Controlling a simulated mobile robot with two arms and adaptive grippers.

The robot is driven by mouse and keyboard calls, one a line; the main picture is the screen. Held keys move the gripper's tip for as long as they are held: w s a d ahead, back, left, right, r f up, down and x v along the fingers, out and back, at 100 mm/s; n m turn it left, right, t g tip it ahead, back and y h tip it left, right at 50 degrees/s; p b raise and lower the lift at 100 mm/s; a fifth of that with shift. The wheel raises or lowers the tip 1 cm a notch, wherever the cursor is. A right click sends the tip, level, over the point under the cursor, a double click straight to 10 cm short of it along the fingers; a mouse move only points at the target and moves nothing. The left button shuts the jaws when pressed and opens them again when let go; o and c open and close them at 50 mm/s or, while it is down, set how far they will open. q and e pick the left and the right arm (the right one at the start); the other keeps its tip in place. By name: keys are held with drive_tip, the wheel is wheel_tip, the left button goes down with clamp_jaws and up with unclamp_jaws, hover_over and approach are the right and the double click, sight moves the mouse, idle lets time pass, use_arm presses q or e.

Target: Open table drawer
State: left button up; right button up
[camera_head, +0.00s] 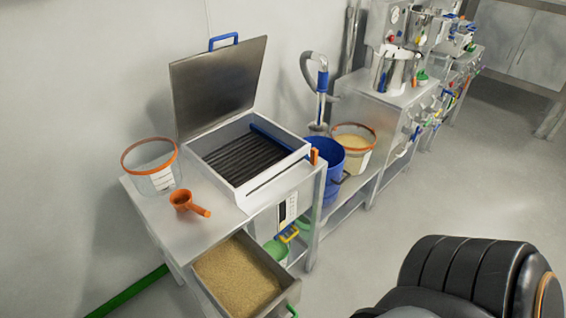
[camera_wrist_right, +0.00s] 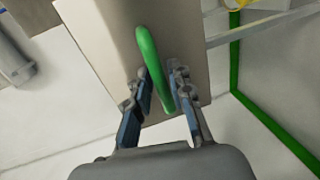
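The table drawer (camera_head: 240,275) is pulled out from under the metal table (camera_head: 222,226) and holds tan granules. Its green handle (camera_head: 292,311) just shows at the bottom edge of the head view. In the right wrist view, the pale drawer front (camera_wrist_right: 112,55) carries the curved green handle (camera_wrist_right: 150,60). My right gripper (camera_wrist_right: 164,82) has its fingers close on both sides of this handle and looks shut on it. The handle's lower end lies between the fingers. My left gripper is not in view.
On the table stand a sieve box (camera_head: 288,168) with a raised lid (camera_head: 220,85), a clear orange-rimmed tub (camera_head: 150,182) and an orange scoop (camera_head: 182,200). A blue bucket (camera_head: 324,172) stands to the right. The floor (camera_head: 430,190) right of the table is clear.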

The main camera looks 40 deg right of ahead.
drive_tip(key=s+r, duration=0.2)
drive_tip(key=s, duration=0.9)
drive_tip(key=shift+s+d+r, duration=0.15)
drive_tip(key=shift+s+d, duration=0.05)
drive_tip(key=shift+d, duration=0.05)
